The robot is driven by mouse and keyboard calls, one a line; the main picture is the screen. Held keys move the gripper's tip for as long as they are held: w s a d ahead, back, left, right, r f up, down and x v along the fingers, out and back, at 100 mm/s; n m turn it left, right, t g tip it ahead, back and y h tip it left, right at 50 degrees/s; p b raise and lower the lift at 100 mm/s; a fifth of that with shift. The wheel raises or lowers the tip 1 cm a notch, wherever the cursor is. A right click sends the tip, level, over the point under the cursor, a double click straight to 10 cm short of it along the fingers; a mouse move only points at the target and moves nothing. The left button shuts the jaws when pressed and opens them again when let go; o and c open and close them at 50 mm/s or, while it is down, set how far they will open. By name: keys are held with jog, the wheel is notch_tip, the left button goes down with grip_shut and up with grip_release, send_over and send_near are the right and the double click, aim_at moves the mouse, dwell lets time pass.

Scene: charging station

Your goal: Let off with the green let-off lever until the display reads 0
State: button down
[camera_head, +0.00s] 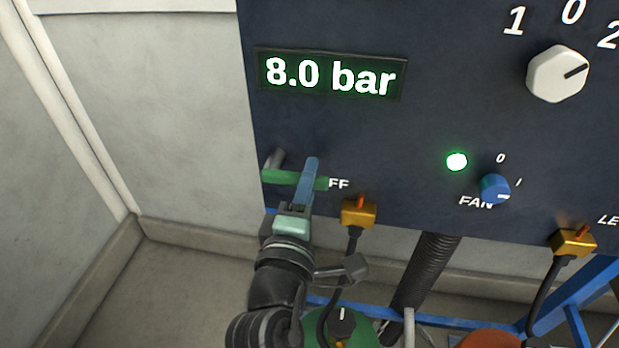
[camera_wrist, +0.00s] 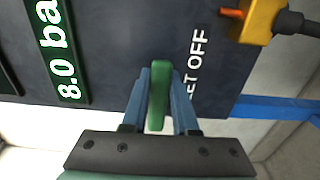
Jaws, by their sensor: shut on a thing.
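The green let-off lever (camera_head: 283,177) sticks out from the lower left of the dark panel and lies about level in the head view. It also shows in the wrist view (camera_wrist: 160,85), between the two blue fingers. My gripper (camera_head: 309,174) is shut on the lever; in the wrist view my gripper (camera_wrist: 160,92) has one finger on each side of it. The display (camera_head: 331,75) reads 8.0 bar in green. The label beside the lever reads LET OFF in the wrist view; my gripper hides part of it in the head view.
Right of the display are a white knob (camera_head: 557,74), a lit green lamp (camera_head: 456,161) and a blue fan knob (camera_head: 494,188). Orange-yellow connectors (camera_head: 358,212) with cables hang at the panel's lower edge. Blue frame bars and a hose (camera_head: 427,270) stand below. The left side is a bare wall.

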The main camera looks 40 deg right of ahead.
notch_tip(320, 180, up, 2)
jog(key=n+p, duration=0.1)
jog(key=p, duration=0.1)
jog(key=n+p, duration=0.1)
jog(key=p, duration=0.1)
jog(key=n+p, duration=0.1)
jog(key=p, duration=0.1)
jog(key=shift+w+a+r+n, duration=0.1)
jog(key=shift+a+r+n, duration=0.05)
jog(key=shift+r+n, duration=0.15)
jog(key=n+p, duration=0.1)
jog(key=p, duration=0.1)
jog(key=r+n+p, duration=0.1)
jog(key=n+p, duration=0.1)
jog(key=w+r+n+p, duration=0.1)
jog(key=shift+a+p, duration=0.4)
jog(key=n+p, duration=0.2)
jog(key=w+a+r+n+p, duration=0.1)
jog(key=n+p, duration=0.2)
jog(key=shift+w+a+r+n+p, duration=0.25)
jog(key=shift+w+n+p, duration=0.05)
jog(key=shift+n+p, duration=0.1)
jog(key=n+p, duration=0.1)
jog(key=w+a+n+p, duration=0.1)
jog(key=n, duration=0.1)
jog(key=shift+r+p, duration=0.1)
jog(key=shift+p, duration=0.2)
jog(key=shift+w+a+n+p, duration=0.35)
jog(key=shift+n+p, duration=0.2)
jog(key=shift+n, duration=0.25)
